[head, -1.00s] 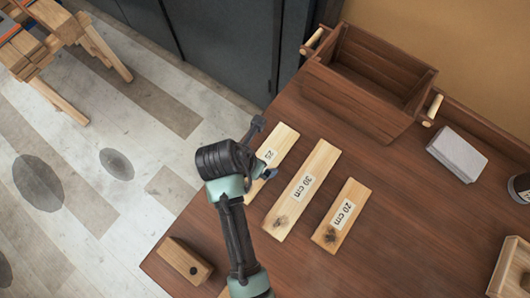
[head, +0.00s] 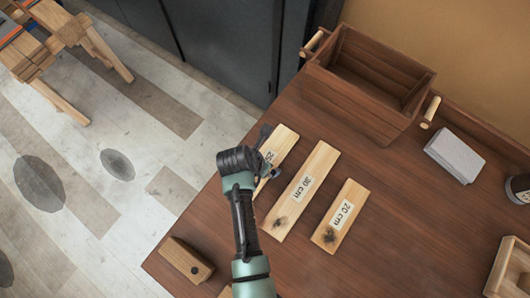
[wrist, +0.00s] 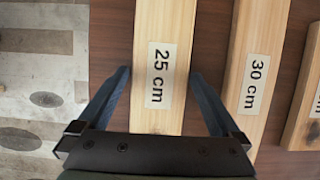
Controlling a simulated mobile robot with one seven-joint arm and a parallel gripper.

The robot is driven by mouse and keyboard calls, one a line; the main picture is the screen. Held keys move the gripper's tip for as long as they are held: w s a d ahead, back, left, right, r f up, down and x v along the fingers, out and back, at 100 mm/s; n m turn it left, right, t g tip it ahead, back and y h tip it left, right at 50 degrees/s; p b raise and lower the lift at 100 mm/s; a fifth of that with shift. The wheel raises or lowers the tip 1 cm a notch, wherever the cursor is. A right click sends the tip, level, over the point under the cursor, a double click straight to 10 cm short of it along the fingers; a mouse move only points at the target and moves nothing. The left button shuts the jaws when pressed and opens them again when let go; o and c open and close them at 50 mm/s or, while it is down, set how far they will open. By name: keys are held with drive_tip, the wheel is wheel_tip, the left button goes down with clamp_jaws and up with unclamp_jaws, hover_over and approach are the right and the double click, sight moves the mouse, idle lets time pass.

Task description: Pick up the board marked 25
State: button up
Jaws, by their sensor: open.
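The board marked 25 cm (wrist: 162,30) is a pale wooden plank with a white label. It lies on the brown table, and in the head view (head: 282,143) my arm partly hides it. My gripper (wrist: 160,78) is open in the wrist view, with one finger on each side of this board near its label. The fingers appear apart from the wood, and their height above the table is hard to tell. My gripper also shows in the head view (head: 268,152). The board marked 30 cm (head: 300,190) lies just to the right, close to the right finger.
The 20 cm board (head: 340,217) lies farther right. A wooden box with handles (head: 355,95) stands at the back, beside a grey block (head: 455,155). A small wooden block (head: 186,260) sits near the table's left edge.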

drive_tip(key=c, duration=1.2)
